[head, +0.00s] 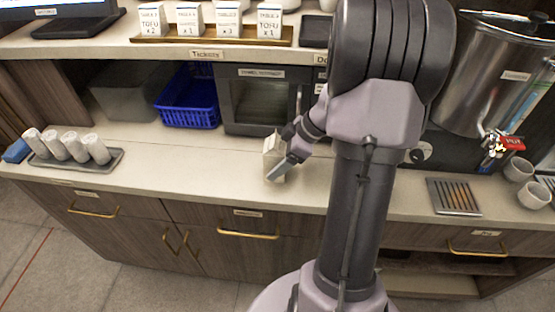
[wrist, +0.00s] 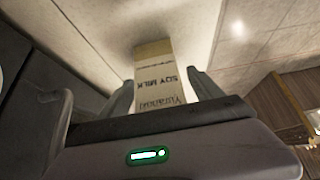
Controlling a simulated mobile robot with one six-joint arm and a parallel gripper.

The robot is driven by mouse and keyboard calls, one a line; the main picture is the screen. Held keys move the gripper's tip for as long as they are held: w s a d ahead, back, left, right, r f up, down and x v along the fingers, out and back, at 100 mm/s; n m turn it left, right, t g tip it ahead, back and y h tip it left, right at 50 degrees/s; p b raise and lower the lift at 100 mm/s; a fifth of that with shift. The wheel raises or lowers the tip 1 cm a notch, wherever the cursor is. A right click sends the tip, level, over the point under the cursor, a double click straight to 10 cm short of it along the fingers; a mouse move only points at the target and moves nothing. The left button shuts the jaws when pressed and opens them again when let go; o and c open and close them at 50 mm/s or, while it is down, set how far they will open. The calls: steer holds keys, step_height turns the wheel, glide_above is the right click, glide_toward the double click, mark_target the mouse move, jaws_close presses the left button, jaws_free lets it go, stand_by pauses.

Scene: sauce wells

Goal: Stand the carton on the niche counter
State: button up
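The carton (head: 271,156) is pale with a tan top and shows at the middle of the counter (head: 235,168), near its front edge. It looks upright in the head view; I cannot tell whether its base touches the counter. My gripper (head: 284,167) is at the carton, one grey finger crossing its lower front. The carton's lower part is partly hidden by the finger.
A tray of white rolls (head: 72,150) lies left. A blue basket (head: 188,100), a grey bin (head: 127,98) and a dark appliance (head: 262,98) stand behind, under a shelf (head: 112,50) holding tofu boxes. A steel urn (head: 497,75) and cups (head: 533,194) are right. Counter left of the carton is clear.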

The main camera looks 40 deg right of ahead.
steer(key=shift+r+p, duration=0.35)
steer(key=p+v, duration=0.4)
steer(key=v, duration=0.8)
steer(key=w+a+r+m+g+h, duration=0.1)
steer(key=a+r+m, duration=0.15)
steer(key=a, duration=0.55)
steer(key=w+a+r+m, duration=0.15)
steer(key=a+r, duration=0.25)
steer(key=a, duration=0.4)
steer(key=s+a+r+m+t, duration=0.1)
steer(key=s+a+m, duration=0.3)
steer(key=a, duration=0.4)
steer(key=s+a+r+m+h, duration=0.1)
steer(key=s+a+r+m, duration=0.1)
steer(key=s+a+m, duration=0.2)
steer(key=s+a, duration=0.2)
steer(key=a, duration=0.2)
steer(key=shift+s+m+t, duration=0.2)
steer(key=shift+m+t, duration=0.1)
steer(key=shift+t, duration=0.1)
